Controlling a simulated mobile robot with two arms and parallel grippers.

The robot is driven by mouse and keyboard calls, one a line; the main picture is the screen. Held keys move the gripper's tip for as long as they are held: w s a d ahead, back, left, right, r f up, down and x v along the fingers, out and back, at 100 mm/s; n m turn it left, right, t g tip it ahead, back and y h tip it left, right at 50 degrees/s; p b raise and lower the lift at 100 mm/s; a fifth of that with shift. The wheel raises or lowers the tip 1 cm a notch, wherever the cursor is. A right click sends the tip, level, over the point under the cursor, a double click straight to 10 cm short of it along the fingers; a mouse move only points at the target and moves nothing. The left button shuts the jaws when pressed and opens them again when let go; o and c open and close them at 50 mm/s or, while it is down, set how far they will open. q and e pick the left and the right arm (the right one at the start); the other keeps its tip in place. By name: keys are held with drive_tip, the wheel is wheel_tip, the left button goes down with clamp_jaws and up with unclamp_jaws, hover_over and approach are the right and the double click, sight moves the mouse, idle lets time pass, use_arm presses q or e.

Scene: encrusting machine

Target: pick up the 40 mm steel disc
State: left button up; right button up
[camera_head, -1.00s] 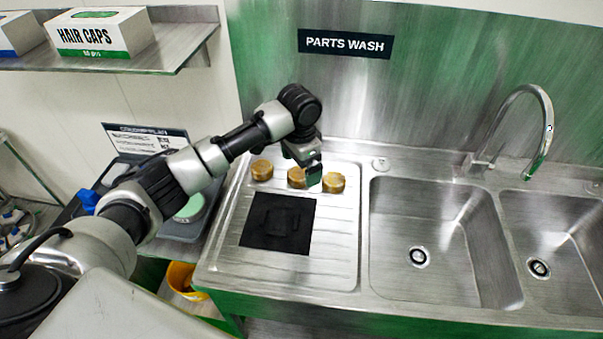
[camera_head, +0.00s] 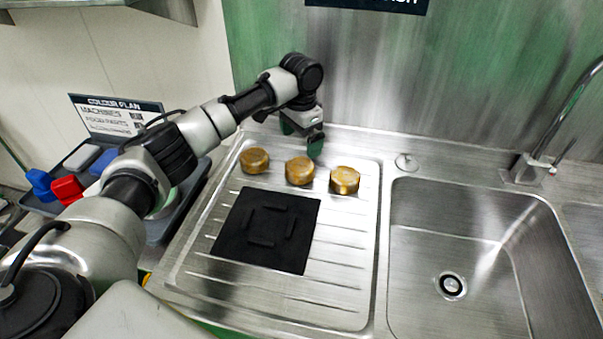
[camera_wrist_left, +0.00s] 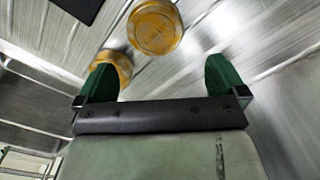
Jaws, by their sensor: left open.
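Three short round gold-brown discs stand in a row on the ribbed steel drainboard (camera_head: 340,255): a left disc (camera_head: 254,161), a middle disc (camera_head: 299,170) and a right disc (camera_head: 344,180). I cannot tell their sizes or which one is 40 mm; none looks plain steel grey. My left gripper (camera_head: 303,143), with green fingers, is open and empty behind and above the middle disc. In the left wrist view, two discs show beyond the open fingers (camera_wrist_left: 160,76): one (camera_wrist_left: 155,27) near the top centre, and one (camera_wrist_left: 112,67) partly behind the left finger.
A black mat (camera_head: 230,225) with raised bars lies on the drainboard in front of the discs. A sink basin (camera_head: 430,235) with a tap (camera_head: 530,168) is at the right. The steel back wall (camera_head: 380,75) rises close behind my gripper. A tray with coloured items (camera_head: 68,188) stands at the left.

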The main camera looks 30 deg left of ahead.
sight(300, 165)
use_arm(q)
wheel_tip(300, 165, down, 4)
drive_tip(key=shift+s, duration=0.1)
drive_tip(key=f, duration=0.1)
drive_tip(key=f+p, duration=0.1)
drive_tip(key=f, duration=0.2)
drive_tip(key=shift+s+d+f, duration=0.1)
drive_tip(key=shift+s+f, duration=0.05)
drive_tip(key=shift+s, duration=0.25)
drive_tip(key=shift+w+f, duration=0.1)
drive_tip(key=shift+f, duration=0.25)
drive_tip(key=shift+c, duration=0.5)
drive_tip(key=shift+r, duration=0.1)
drive_tip(key=c, duration=0.9)
